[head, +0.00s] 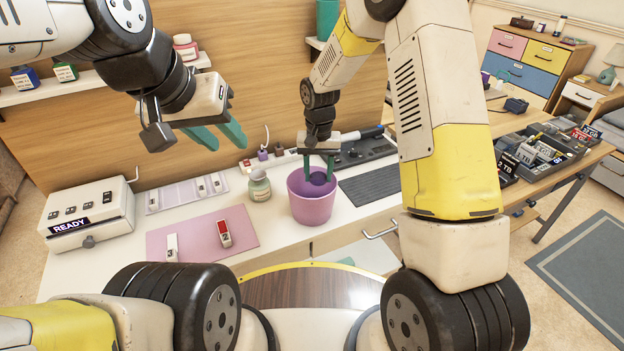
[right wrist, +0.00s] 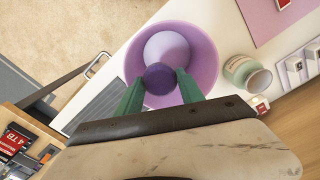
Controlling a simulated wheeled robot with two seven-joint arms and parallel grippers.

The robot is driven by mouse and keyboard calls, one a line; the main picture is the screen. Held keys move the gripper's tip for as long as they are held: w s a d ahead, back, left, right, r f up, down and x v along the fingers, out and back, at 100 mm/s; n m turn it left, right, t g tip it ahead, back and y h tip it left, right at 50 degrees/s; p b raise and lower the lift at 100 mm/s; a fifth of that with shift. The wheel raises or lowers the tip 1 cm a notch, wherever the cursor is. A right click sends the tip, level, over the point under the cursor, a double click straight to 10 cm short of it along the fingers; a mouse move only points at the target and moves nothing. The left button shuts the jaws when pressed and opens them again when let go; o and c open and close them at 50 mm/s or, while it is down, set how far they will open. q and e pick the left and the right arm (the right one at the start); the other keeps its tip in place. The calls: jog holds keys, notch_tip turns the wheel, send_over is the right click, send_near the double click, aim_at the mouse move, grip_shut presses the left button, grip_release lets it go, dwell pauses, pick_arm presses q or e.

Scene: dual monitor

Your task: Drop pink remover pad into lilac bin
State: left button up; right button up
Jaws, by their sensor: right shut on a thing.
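The lilac bin (head: 311,207) stands upright on the white desk, and it fills the middle of the right wrist view (right wrist: 205,50). My right gripper (head: 319,168) points down over the bin's mouth. Its green fingers are shut on a dark purple round pad (right wrist: 160,79), which also shows in the head view (head: 318,179) within the bin's rim outline. The pad looks purple rather than pink; no clearly pink pad shows elsewhere. The bin's pale floor shows beyond the pad. My left gripper (head: 220,134) is open and empty, raised above the desk at the left.
A greenish jar (head: 259,186) stands close left of the bin. A dark ribbed mat (head: 370,184) lies to its right. A pink mat (head: 190,236) with small items and a white READY box (head: 88,212) are further left. A drawer handle (head: 381,234) juts from the desk front.

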jog(key=o, duration=1.3)
jog(key=shift+r, duration=3.9)
jog(key=s+d+r+t, duration=0.1)
jog(key=s+d+r, duration=0.3)
jog(key=r, duration=0.5)
jog(key=s+d+r+t, duration=0.1)
jog(key=s+d+r, duration=0.1)
jog(key=s, duration=0.5)
jog(key=s+d+r+t+y, duration=0.1)
jog(key=s+d+r+t, duration=0.1)
jog(key=s+r, duration=0.3)
jog(key=s+d+r+n+t+y, duration=0.1)
jog(key=s+d+r+t, duration=0.1)
jog(key=s, duration=0.6)
jog(key=shift+s+d+r, duration=0.15)
jog(key=shift+d+r, duration=0.2)
jog(key=shift+d, duration=0.25)
jog(key=shift+s+d+r, duration=0.15)
jog(key=shift+d+r, duration=0.15)
jog(key=shift+d, duration=0.3)
